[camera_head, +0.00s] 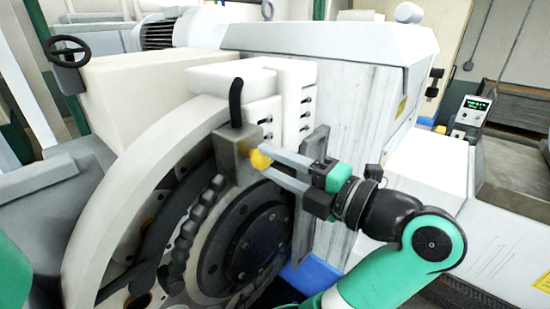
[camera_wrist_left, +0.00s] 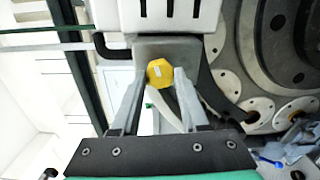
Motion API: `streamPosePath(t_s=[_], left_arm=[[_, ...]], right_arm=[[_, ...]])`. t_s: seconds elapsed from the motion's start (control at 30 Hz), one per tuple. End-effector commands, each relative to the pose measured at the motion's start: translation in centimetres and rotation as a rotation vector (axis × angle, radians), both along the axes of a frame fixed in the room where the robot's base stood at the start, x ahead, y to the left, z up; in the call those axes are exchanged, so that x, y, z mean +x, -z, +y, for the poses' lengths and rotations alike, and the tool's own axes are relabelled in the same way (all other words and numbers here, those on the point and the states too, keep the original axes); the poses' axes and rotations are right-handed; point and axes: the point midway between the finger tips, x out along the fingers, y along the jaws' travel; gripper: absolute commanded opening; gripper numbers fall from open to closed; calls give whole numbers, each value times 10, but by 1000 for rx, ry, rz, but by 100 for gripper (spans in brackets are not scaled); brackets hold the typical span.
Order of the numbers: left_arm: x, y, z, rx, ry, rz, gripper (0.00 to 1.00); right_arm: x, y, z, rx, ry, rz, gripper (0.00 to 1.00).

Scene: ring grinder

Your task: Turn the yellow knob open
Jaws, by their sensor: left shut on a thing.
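The yellow knob (camera_head: 259,160) sits on a grey metal block (camera_head: 232,150) on the front of the white grinder. In the left wrist view the knob (camera_wrist_left: 160,73) shows as a faceted yellow cap with a pale mark on its face. My left gripper (camera_head: 268,162) reaches it from the right in the head view. Its two grey fingers are shut on the knob, one on each side, as the left wrist view (camera_wrist_left: 159,80) also shows. The fingertips partly hide the knob in the head view. My right gripper is not in view.
A black hose (camera_head: 235,100) rises from the grey block. The white housing (camera_head: 350,120) stands behind my gripper. A control panel (camera_head: 472,110) is at the far right.

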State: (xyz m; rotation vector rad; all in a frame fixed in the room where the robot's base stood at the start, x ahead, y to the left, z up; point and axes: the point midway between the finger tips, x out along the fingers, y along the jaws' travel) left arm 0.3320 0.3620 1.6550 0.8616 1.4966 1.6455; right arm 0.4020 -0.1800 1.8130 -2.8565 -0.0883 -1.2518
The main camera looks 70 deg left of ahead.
Motion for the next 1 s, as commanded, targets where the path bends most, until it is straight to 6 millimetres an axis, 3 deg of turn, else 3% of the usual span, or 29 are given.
streamPosePath(t_s=[0.6, 1.0], left_arm=[[0, -2, 1, -277, -1, 476, 0], [0, 0, 1, -366, 0, 626, 0]], right_arm=[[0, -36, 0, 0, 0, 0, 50], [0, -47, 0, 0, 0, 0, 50]])
